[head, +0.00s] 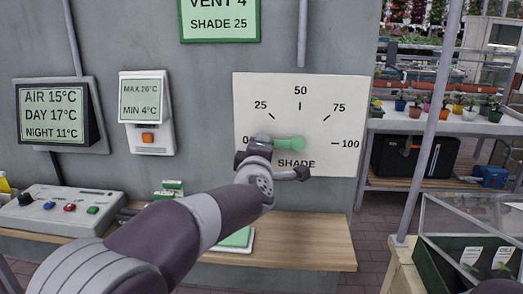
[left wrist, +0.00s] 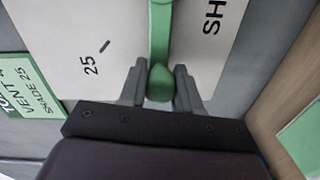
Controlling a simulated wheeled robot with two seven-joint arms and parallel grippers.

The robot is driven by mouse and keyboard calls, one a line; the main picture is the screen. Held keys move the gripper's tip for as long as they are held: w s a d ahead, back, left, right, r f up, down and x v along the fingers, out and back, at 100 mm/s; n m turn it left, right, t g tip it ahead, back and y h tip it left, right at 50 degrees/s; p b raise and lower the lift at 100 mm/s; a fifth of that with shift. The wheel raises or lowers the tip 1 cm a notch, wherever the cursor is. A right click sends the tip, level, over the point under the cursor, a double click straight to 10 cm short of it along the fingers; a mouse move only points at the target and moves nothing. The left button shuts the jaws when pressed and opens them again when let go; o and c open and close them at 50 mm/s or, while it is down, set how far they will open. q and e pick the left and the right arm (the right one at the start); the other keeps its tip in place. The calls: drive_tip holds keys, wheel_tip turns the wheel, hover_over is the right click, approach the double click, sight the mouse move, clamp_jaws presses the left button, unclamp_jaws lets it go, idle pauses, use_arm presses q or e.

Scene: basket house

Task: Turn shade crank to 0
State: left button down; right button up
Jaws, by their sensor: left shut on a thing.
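The white shade dial panel (head: 320,100) hangs on the grey wall, marked 0, 25, 50, 75 and 100. Its green crank (head: 290,143) points left from the pivot, roughly level, towards the 0 mark. In the head view my left gripper (head: 262,141) covers the outer end of the crank, just right of the 0. In the left wrist view the fingers of my left gripper (left wrist: 160,72) are shut around the crank's green knob (left wrist: 160,85), one on each side. My right gripper is not in view.
A green sign (head: 220,20) above reads VENT 4, SHADE 25. A wooden shelf (head: 310,240) runs below the dial, with a control box (head: 60,212) at left. A grey post (head: 437,120) and plant shelves stand right. The wall right of the dial's lower half is clear.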

use_arm(q)
drive_tip(key=shift+f, duration=0.15)
drive_tip(key=c, duration=0.8)
unclamp_jaws()
drive_tip(key=s, duration=1.2)
drive_tip(key=shift+s+r+b, duration=0.3)
drive_tip(key=shift+s+b, duration=0.05)
